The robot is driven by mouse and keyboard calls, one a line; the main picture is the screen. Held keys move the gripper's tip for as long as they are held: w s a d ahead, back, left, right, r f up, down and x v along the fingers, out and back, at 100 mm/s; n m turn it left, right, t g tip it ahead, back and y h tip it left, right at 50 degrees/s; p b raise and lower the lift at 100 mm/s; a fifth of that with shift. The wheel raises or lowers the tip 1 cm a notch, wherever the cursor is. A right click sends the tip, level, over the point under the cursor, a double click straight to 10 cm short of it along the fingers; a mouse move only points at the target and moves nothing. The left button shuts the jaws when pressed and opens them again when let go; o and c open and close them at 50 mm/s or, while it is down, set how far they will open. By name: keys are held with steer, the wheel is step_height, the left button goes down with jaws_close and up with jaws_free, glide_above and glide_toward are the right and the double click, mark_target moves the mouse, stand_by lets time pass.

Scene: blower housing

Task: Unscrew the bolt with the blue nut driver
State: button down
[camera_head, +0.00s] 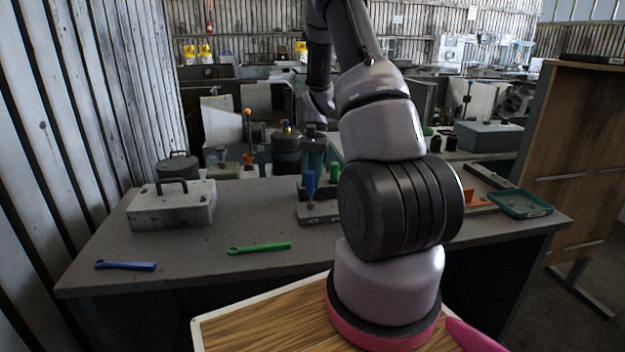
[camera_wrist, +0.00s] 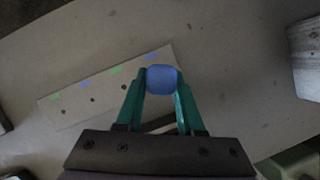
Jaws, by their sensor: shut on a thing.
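The blue nut driver (camera_head: 310,184) stands upright, its lower end at a grey block (camera_head: 318,219) on the bench. My gripper (camera_wrist: 161,88) has teal fingers shut on the blue handle, which shows from above in the wrist view (camera_wrist: 162,79). In the wrist view a pale plate (camera_wrist: 77,103) with small dark holes and blue and green marks lies below. I cannot tell whether the driver's tip sits in the block or just above it. A green handle (camera_head: 333,172) stands just right of the blue one. I cannot make out the bolt.
A blue wrench (camera_head: 126,265) and a green wrench (camera_head: 259,248) lie on the bench (camera_head: 210,265). A grey toolbox (camera_head: 172,208) stands at left, a green tray (camera_head: 520,204) at right. My arm hides the bench's middle right. The left front bench is mostly clear.

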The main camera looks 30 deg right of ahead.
steer(key=shift+n, duration=0.8)
steer(key=c, duration=1.2)
jaws_free()
steer(key=shift+d, duration=0.1)
jaws_close()
steer(key=shift+r, duration=0.25)
steer(key=shift+r, duration=3.8)
